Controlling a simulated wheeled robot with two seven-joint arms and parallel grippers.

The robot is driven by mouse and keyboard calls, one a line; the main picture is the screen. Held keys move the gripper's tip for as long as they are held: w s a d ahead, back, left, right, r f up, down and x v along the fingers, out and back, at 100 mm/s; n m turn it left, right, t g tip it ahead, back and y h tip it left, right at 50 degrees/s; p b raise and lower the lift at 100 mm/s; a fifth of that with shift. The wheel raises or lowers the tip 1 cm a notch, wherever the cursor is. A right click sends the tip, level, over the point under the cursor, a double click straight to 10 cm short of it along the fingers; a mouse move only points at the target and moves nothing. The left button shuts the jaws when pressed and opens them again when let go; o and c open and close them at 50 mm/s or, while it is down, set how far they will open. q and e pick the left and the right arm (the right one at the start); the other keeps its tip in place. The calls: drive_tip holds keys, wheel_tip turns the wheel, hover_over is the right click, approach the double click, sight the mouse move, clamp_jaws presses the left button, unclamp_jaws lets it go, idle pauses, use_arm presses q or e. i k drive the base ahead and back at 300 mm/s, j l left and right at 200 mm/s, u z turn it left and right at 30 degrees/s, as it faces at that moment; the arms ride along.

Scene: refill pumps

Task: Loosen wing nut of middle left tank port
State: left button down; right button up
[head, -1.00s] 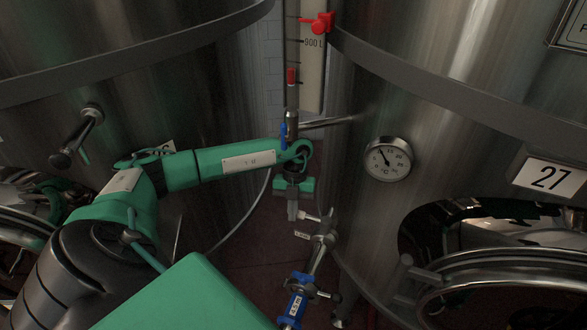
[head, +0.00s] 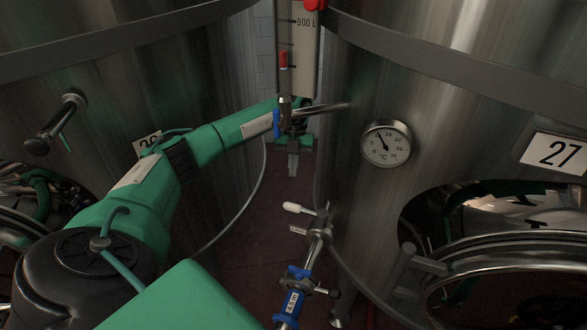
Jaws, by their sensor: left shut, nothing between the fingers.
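My left gripper (head: 293,168) is shut and empty. It points down in the gap between the two steel tanks, partly behind the sight-glass fitting. Below it, apart from it, a tank port fitting (head: 319,233) with a white-tipped lever (head: 298,209) comes off the right tank. Farther down, its pipe has blue-banded parts, one with a label (head: 291,303), and a small dark-ended handle (head: 328,292). I cannot tell which of these parts is the wing nut. My right gripper is not in view.
The right tank (head: 350,220) carries a round thermometer (head: 386,144), a sign 27 (head: 562,153) and an open hatch (head: 490,245). A sight gauge (head: 305,50) stands between the tanks. The left tank has a protruding tap (head: 60,120). The gap above the floor is narrow.

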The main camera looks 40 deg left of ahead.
sight(300, 274)
drive_tip(key=k+l, duration=0.1)
drive_tip(key=k, duration=0.65)
drive_tip(key=k+l, duration=0.1)
drive_tip(key=k, duration=0.65)
